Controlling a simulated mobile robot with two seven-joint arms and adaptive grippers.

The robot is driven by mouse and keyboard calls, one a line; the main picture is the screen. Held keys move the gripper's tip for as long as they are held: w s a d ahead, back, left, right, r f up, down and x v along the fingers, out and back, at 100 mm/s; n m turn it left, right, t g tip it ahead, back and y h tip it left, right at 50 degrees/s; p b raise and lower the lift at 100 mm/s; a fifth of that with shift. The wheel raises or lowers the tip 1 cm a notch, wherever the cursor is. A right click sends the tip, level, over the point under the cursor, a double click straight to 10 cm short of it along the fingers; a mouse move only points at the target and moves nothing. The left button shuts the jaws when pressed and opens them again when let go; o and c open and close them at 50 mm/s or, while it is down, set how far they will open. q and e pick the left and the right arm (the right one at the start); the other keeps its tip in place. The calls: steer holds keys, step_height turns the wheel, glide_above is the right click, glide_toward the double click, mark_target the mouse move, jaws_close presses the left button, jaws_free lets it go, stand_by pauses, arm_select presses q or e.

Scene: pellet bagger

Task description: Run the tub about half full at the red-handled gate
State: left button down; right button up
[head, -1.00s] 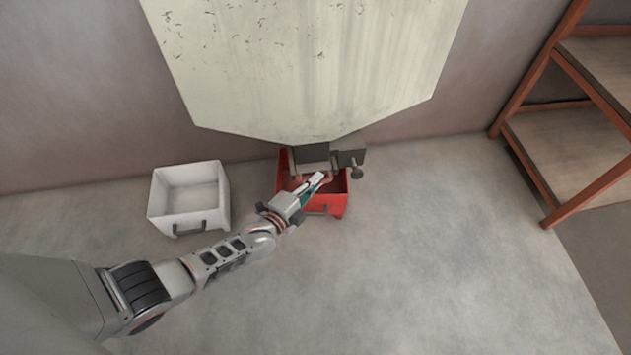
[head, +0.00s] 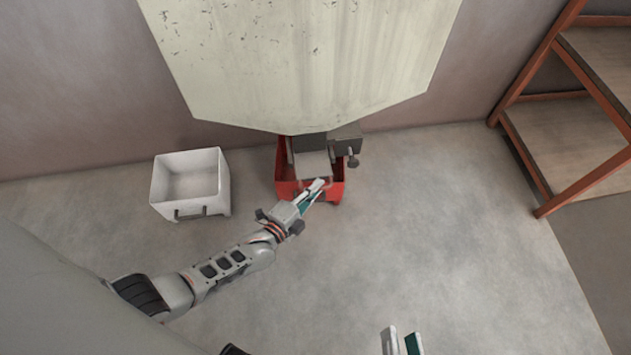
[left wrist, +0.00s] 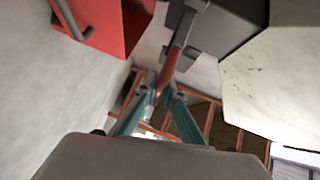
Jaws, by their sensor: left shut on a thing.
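The red tub (head: 336,187) stands on the floor under the hopper's outlet and also shows in the left wrist view (left wrist: 120,28). The grey gate housing (head: 311,144) hangs over it. A grey plate (head: 313,165) juts out toward me above the tub and hides much of its inside; I cannot tell its fill level. My left gripper (head: 315,191) is shut on the gate's red handle (left wrist: 168,70), which lies between its fingertips in the left wrist view. My right gripper (head: 401,343) is at the bottom edge, fingers apart, empty, away from the tub.
The pale hopper (head: 300,60) fills the top middle. A dark block with a knob (head: 352,162) sits right of the outlet. A white tub (head: 190,212) stands on the floor to the left. An orange-framed shelf (head: 570,145) is at the right. The floor between is clear.

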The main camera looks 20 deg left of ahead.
arm_select(q)
steer(key=shift+a, duration=0.1)
steer(key=c, duration=2.1)
jaws_free()
steer(key=shift+w, duration=0.1)
steer(key=shift+c, duration=0.2)
arm_select(e)
steer(key=shift+w, duration=0.1)
arm_select(q)
steer(key=v, duration=1.2)
arm_select(e)
steer(key=shift+c, duration=0.5)
jaws_close()
